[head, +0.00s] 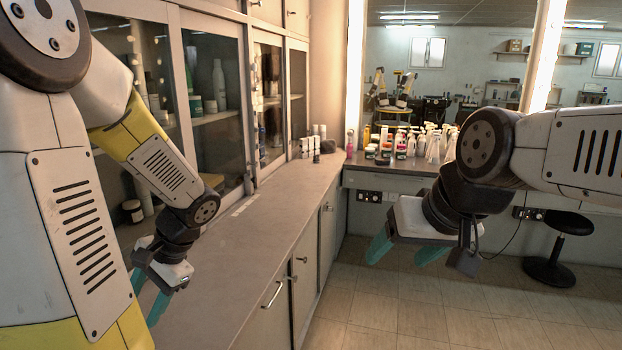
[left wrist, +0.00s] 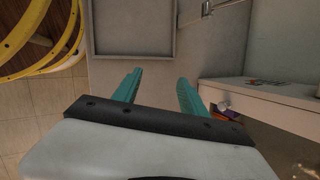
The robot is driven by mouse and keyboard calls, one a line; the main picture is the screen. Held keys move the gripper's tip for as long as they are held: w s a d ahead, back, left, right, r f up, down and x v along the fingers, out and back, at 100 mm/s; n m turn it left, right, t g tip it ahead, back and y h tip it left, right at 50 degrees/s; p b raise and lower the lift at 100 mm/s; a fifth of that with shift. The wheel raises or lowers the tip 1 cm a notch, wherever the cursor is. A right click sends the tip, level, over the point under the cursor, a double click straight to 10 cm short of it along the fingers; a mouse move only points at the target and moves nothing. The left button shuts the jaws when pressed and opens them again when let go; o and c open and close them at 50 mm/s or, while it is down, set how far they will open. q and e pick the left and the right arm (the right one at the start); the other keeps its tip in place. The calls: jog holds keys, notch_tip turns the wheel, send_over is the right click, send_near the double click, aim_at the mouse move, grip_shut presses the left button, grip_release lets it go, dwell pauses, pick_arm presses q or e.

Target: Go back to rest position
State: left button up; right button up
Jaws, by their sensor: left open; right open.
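My right gripper (head: 407,250) is in the head view at the right, with its teal fingers apart and pointing down. It hangs in the air over the tiled floor, in front of the far counter, and holds nothing. My left gripper (head: 148,300) is at the lower left of the head view, beside the long counter and partly cut by my own arm. In the left wrist view its two teal fingers (left wrist: 158,92) are spread with nothing between them.
A long counter (head: 262,215) runs along glass-fronted cabinets (head: 212,80) on the left. Several bottles (head: 435,143) and jars stand on the far counter before a mirror (head: 460,70). A black stool (head: 552,262) stands at the right. The floor (head: 400,310) between is clear.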

pick_arm(q)
jog(key=s+d+r+n+t+h, duration=0.1)
jog(key=d+r+n+t+h, duration=0.1)
jog(key=d+r, duration=0.5)
jog(key=s+d+r+n+t+h, duration=0.1)
jog(key=d+r+t+h, duration=0.4)
jog(key=d, duration=0.6)
notch_tip(320, 180, up, 2)
jog(key=shift+s+r+n+t+h, duration=0.1)
jog(key=shift+s+n+t+h, duration=0.25)
jog(key=shift+n+h, duration=0.25)
